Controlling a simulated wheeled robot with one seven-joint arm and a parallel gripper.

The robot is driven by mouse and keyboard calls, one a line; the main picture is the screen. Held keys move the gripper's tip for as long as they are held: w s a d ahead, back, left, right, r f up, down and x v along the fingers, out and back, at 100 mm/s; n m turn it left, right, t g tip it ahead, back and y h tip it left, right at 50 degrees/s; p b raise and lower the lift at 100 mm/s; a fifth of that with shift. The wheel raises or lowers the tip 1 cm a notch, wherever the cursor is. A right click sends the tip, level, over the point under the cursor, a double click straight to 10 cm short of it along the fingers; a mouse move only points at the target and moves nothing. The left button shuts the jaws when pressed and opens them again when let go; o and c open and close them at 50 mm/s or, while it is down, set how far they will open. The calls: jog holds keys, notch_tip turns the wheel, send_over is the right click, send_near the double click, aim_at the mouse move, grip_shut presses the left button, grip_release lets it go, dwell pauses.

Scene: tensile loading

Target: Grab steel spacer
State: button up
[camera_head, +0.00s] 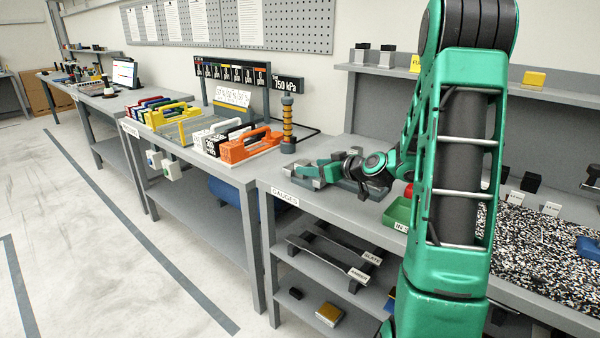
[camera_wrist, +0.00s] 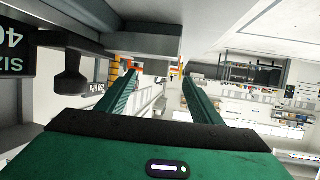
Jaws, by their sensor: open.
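I cannot surely pick out the steel spacer. Small grey blocks with dark tops (camera_head: 387,58) stand on the back shelf, and a grey metal fixture (camera_head: 372,186) lies on the bench beside my gripper. My gripper (camera_wrist: 158,82) is open, its two green fingers apart in the wrist view. In the head view it reaches left, low over the gauges bench, and its tips are hard to tell from the grey parts there. A large grey block (camera_wrist: 150,42) spans the top of the wrist view, close to the fingers. I see nothing clearly held between them.
An orange-handled case (camera_head: 250,147) and a post with orange rings (camera_head: 288,125) stand left of my gripper. A green bin (camera_head: 397,211) sits near my arm, which hides part of the bench. A speckled mat (camera_head: 545,240) lies at right. The floor at left is clear.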

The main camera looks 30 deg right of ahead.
aim_at(306, 164)
jog(key=x, duration=0.5)
jog(key=shift+d+f, duration=0.1)
jog(key=shift+d, duration=0.1)
jog(key=shift+c, duration=0.7)
grip_shut()
